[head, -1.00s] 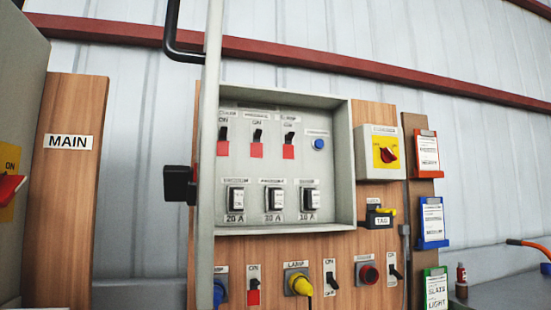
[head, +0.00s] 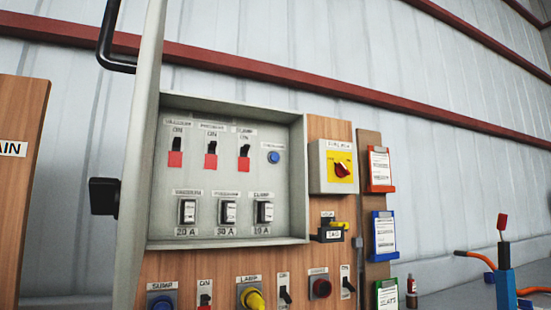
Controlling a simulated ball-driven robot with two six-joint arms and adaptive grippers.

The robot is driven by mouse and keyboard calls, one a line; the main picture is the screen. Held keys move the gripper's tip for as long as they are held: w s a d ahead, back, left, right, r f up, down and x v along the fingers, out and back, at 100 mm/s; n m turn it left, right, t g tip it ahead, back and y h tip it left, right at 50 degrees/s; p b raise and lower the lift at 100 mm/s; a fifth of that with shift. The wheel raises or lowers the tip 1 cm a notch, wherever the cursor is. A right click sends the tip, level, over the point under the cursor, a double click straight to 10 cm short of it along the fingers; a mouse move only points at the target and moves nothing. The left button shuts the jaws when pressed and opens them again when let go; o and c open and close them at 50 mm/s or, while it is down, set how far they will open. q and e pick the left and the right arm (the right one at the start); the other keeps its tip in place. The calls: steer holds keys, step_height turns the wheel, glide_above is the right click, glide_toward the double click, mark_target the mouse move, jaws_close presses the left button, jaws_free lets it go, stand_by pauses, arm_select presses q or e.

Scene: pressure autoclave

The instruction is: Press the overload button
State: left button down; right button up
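The overload button is most likely the small round blue button (head: 273,157) at the upper right inside the open grey panel box (head: 300,190); the label above it is too small to read. Nothing touches the button. To its left are three toggle switches (head: 210,152) with red lower parts, under labels reading ON. Below them are three rectangular black-and-white breakers (head: 227,211) with ampere labels. The box's door stands open, seen edge-on at its left (head: 137,150). Neither of my grippers shows in this view.
A grey box with a red rotary switch on yellow (head: 341,168) is right of the panel. Coloured clipboards (head: 380,168) hang at right. A blue tool with a red tip (head: 503,265) stands on the bench.

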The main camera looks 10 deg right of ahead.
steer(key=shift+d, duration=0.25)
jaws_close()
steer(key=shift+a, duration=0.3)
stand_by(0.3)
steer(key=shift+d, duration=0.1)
